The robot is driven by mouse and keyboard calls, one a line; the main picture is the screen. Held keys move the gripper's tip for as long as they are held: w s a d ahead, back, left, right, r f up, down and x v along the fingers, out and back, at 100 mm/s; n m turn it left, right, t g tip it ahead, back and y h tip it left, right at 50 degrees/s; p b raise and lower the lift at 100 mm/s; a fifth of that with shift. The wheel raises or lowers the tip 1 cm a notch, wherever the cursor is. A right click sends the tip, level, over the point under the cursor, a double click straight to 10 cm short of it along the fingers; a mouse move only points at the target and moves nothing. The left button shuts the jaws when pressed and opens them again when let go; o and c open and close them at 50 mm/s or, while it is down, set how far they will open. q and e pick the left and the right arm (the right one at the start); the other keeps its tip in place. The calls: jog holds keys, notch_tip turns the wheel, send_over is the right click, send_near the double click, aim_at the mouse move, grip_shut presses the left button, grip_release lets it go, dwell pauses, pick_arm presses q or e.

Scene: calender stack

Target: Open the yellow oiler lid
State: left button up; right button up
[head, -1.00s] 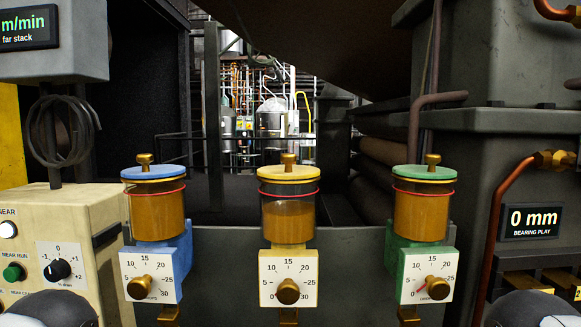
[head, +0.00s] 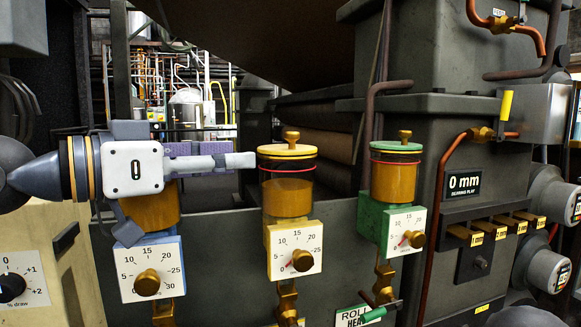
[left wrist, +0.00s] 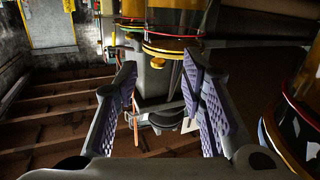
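The yellow oiler (head: 287,195) stands in the middle of the head view, an amber jar with a red ring. Its yellow lid (head: 287,151) lies flat on top, closed, with a brass knob (head: 291,135). My left gripper (head: 238,160) comes in from the left at lid height, its fingertips just left of the lid. Contact cannot be told. In the left wrist view, which looks upside down, its purple-padded fingers (left wrist: 162,100) are wide apart and empty. A yellow lid (left wrist: 165,52) shows beyond them. My right gripper is not in view.
The blue oiler's jar (head: 152,210) is partly behind my left gripper, its lid hidden. The green oiler (head: 396,180) stands right of the yellow one. A dark machine housing with pipes (head: 425,130) fills the right side. Space above the yellow lid looks free.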

aim_at(287, 133)
pick_arm(q)
jog(key=shift+m, duration=0.3)
jog(key=w+d+r, duration=0.1)
jog(key=w+d, duration=0.1)
jog(key=d, duration=0.1)
jog(key=w+d+r, duration=0.1)
jog(key=w+d, duration=0.1)
jog(key=d, duration=0.1)
jog(key=w+d+r, duration=0.1)
jog(key=w+d, duration=0.1)
jog(key=w, duration=0.1)
jog(key=shift+w+d+b, duration=0.1)
jog(key=shift+d+b, duration=0.25)
jog(key=shift+d, duration=0.05)
grip_shut()
